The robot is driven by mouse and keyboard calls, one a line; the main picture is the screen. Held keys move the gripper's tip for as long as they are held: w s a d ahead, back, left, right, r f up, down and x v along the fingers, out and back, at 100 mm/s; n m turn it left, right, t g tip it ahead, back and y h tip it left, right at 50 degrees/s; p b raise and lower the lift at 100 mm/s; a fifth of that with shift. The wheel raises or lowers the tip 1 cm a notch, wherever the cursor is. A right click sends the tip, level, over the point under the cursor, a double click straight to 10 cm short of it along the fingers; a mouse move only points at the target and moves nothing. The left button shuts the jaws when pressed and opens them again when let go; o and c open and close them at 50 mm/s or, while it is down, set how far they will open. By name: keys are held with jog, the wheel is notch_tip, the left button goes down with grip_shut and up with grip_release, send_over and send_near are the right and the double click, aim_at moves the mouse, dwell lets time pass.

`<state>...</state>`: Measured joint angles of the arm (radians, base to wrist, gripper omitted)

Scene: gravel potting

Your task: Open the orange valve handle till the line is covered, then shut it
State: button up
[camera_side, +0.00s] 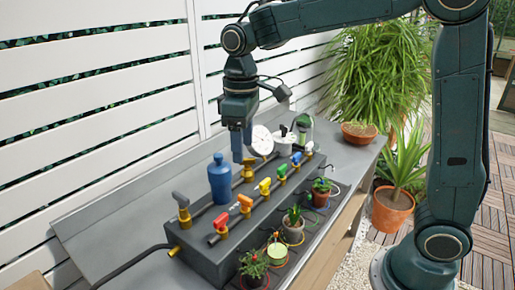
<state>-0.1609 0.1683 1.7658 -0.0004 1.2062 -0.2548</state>
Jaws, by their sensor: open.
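The orange valve handle (245,200) sits on a brass valve in the front row on the dark grey box (208,262). A redder handle (221,221) is beside it to the lower left. My gripper (238,153) is open and empty, pointing down above the back of the box. It is apart from the orange handle, up and behind it. Small potted plants stand along the front of the box, including one with red flowers (254,268) and a terracotta one (320,192). The fill line is too small to make out.
A blue bottle (220,182) stands upright close to my gripper. A grey-handled valve (181,202) and a white round dial (262,140) are behind. A white slatted fence backs the bench.

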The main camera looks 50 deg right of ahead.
aim_at(245, 197)
jog(key=n, duration=1.3)
jog(key=shift+f, duration=0.1)
notch_tip(245, 197, down, 14)
jog(key=shift+r, duration=0.15)
dwell(0.5)
jog(key=shift+c, duration=0.5)
jog(key=c, duration=0.9)
